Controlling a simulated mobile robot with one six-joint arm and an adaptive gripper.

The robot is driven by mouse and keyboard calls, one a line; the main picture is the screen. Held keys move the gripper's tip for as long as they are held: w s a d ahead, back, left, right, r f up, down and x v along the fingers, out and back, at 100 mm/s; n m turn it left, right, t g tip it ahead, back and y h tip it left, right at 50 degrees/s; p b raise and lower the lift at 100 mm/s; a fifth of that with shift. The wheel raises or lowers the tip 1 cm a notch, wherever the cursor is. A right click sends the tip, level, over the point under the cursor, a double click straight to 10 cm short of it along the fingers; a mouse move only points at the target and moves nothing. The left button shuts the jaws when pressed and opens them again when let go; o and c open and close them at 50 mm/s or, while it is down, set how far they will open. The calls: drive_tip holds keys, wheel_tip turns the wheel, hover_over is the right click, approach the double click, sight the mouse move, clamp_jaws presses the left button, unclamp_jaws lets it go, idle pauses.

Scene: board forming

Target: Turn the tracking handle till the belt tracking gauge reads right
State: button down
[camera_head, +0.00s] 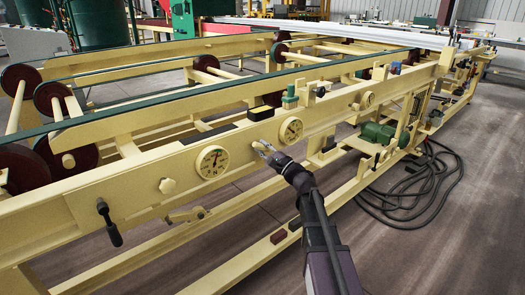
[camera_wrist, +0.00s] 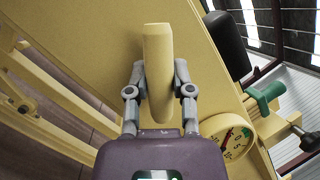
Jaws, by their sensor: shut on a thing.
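A cream bar-shaped handle (camera_wrist: 158,55) stands out from the cream machine frame in the wrist view. My gripper (camera_wrist: 158,88) has a finger on each side of it and is shut on it. In the head view my gripper (camera_head: 264,150) reaches the front rail, and it mostly hides the handle there. A round gauge (camera_head: 291,130) sits just right of my gripper; it also shows in the wrist view (camera_wrist: 232,142), with a red needle and a green mark. A larger gauge (camera_head: 212,162) is left of my gripper. The labels are too small to read.
A black crank handle (camera_head: 109,222), a cream knob (camera_head: 168,186) and a small lever (camera_head: 186,215) are on the rail's left part. A green motor (camera_head: 378,133) and black hoses (camera_head: 415,190) lie right of my arm. The floor in front is open.

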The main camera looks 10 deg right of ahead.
drive_tip(key=shift+w+m+t, duration=0.15)
drive_tip(key=shift+m+t, duration=0.25)
drive_tip(key=shift+m, duration=0.4)
drive_tip(key=shift+c, duration=2.4)
unclamp_jaws()
drive_tip(key=shift+n, duration=0.3)
